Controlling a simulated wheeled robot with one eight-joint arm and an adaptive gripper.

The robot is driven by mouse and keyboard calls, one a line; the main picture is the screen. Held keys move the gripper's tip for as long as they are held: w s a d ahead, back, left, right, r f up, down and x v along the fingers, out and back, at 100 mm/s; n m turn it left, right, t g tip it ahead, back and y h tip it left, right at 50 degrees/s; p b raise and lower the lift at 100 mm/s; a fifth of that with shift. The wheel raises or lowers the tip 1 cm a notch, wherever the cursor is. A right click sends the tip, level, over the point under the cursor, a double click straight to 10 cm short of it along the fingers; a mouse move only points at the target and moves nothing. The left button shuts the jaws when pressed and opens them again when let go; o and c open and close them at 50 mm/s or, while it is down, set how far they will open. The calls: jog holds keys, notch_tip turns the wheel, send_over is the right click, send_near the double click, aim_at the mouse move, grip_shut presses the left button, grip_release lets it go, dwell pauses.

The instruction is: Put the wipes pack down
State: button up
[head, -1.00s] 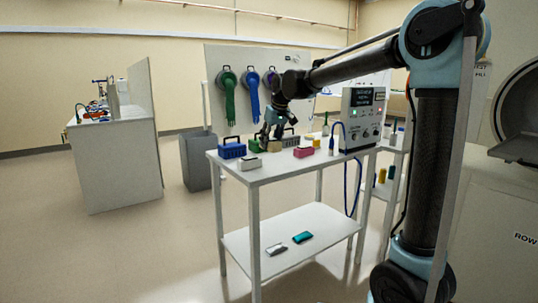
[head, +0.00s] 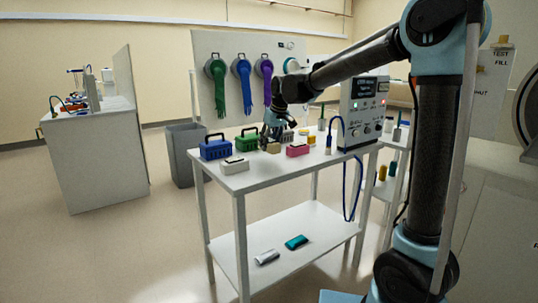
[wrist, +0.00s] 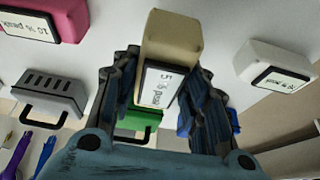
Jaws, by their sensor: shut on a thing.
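My gripper (head: 272,139) is shut on a tan pack (wrist: 172,42), which shows between the two fingers in the wrist view. The pack has a white label reading something like "5 % pack". In the head view the tan pack (head: 273,148) is low at the table top (head: 262,172), between the green caddy and the pink pack. I cannot tell whether its underside touches the table. A pink pack (head: 297,150) lies to its right and a white pack (head: 234,165) lies to its front left, both apart from it. The fingers partly hide its sides.
A blue caddy (head: 215,149) and a green caddy (head: 247,140) stand to the left; a grey handled box (wrist: 49,92) is near the gripper. A control box (head: 362,112) stands at the right. Bare table lies in front of the packs. The lower shelf (head: 300,262) holds two small items.

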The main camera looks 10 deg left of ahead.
aim_at(269, 152)
jog(key=shift+s+a+f, duration=0.1)
jog(key=shift+s+f, duration=0.05)
jog(key=shift+f, duration=2.2)
jog(key=o, duration=1.1)
